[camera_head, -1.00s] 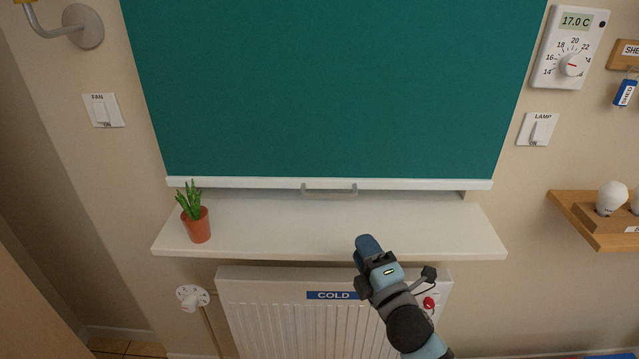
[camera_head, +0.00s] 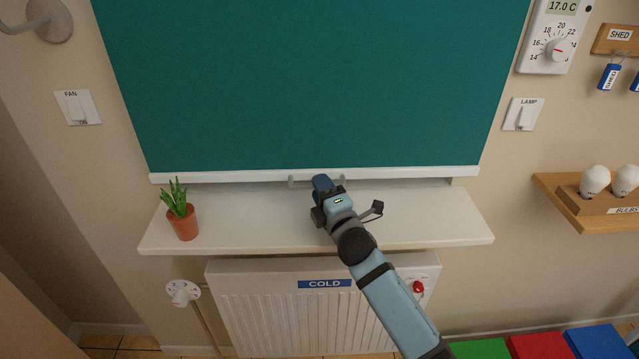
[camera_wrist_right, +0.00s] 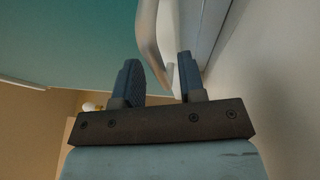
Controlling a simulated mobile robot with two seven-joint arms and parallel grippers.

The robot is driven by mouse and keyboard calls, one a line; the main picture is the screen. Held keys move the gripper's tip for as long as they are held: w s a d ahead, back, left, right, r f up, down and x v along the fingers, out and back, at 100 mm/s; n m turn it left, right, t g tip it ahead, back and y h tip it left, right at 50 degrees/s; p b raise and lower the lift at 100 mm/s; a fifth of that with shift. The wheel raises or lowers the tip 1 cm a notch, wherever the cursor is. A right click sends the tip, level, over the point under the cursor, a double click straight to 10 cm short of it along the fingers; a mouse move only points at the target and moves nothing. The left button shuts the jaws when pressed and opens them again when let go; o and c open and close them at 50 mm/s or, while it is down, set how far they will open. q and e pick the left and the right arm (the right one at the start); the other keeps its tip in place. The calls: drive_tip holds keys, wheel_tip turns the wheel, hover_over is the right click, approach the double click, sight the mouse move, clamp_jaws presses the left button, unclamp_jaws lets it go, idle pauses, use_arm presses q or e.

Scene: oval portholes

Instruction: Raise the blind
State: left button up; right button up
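The blind (camera_head: 310,80) is a teal sheet hanging low over the window. Its white bottom bar (camera_head: 220,177) is just above the white sill. A pale grey pull handle (camera_head: 293,181) hangs at the middle of the bar, partly covered by my right gripper (camera_head: 322,183). In the right wrist view the two blue fingers (camera_wrist_right: 158,78) are apart. The handle (camera_wrist_right: 148,45) shows just beyond and between their tips, and no grip on it shows. Whether a finger touches it I cannot tell. My left gripper is not in view.
A potted plant (camera_head: 182,220) stands at the left of the sill (camera_head: 240,225). A radiator (camera_head: 260,310) marked COLD is below. A thermostat (camera_head: 553,40), a lamp switch (camera_head: 523,114) and a bulb shelf (camera_head: 560,200) are to the right; a fan switch (camera_head: 78,107) is left.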

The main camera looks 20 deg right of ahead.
drive_tip(key=shift+w+r, duration=0.1)
drive_tip(key=shift+w, duration=0.55)
clamp_jaws()
